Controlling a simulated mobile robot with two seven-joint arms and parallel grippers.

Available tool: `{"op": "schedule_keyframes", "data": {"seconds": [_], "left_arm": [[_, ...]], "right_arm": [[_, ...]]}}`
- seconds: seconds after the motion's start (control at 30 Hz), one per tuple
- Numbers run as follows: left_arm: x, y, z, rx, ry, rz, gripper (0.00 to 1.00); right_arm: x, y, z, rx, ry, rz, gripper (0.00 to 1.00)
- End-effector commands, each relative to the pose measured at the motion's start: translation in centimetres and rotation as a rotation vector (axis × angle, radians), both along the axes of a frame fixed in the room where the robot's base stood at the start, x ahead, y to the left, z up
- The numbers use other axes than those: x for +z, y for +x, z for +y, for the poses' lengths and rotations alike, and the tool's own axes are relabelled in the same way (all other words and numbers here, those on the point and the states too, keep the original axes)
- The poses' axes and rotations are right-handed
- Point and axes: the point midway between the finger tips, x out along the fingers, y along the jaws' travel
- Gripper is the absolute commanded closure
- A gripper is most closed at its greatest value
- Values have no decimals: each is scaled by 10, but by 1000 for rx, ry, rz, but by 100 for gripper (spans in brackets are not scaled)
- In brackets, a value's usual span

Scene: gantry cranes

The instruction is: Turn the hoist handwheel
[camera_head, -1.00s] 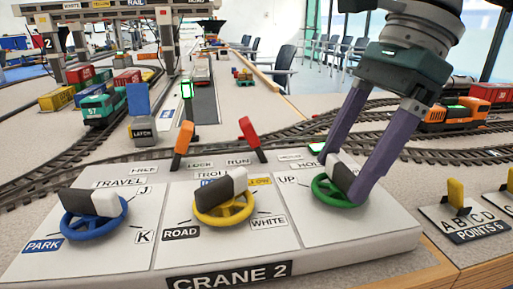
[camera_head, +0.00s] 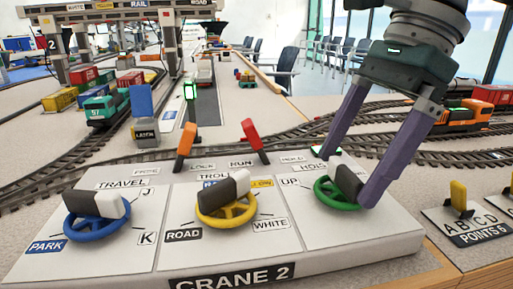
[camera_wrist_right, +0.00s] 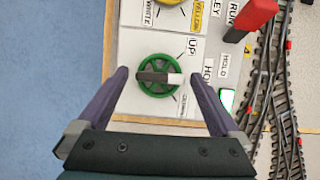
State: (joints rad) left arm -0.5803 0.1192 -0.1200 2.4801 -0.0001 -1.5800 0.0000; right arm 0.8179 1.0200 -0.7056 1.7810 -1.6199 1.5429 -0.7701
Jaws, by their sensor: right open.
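The green hoist handwheel (camera_head: 331,193) is at the right of the crane panel, with a dark grip bar (camera_head: 349,183) across it. In the right wrist view the wheel (camera_wrist_right: 160,89) shows whole, its bar black at the left and white at the right. My right gripper (camera_head: 345,175) is open, and its purple fingers come down on either side of the bar in the head view. In the wrist view its fingertips (camera_wrist_right: 160,75) are spread wide with clear gaps to the wheel. The near finger hides the bar's right end in the head view. My left gripper is not in view.
The panel (camera_head: 240,240) also carries a yellow wheel (camera_head: 222,213) and a blue wheel (camera_head: 95,228). An orange lever (camera_head: 185,145) and a red lever (camera_head: 254,138) stand behind them. Tracks and an orange locomotive (camera_head: 462,117) lie behind my right gripper.

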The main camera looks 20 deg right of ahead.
Motion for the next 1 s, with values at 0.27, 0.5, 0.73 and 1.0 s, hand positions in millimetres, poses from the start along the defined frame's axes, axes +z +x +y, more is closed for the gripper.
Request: {"op": "schedule_keyframes", "data": {"seconds": [0.27,0.5,0.73,1.0], "left_arm": [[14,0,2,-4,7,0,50],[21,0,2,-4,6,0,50],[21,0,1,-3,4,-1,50],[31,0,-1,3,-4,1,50]], "right_arm": [[51,-3,-20,-3,-1,-6,0],[83,-7,-33,-1,-1,-4,0],[88,-8,-35,1,0,-3,0],[91,-6,-34,-51,-8,27,17]]}}
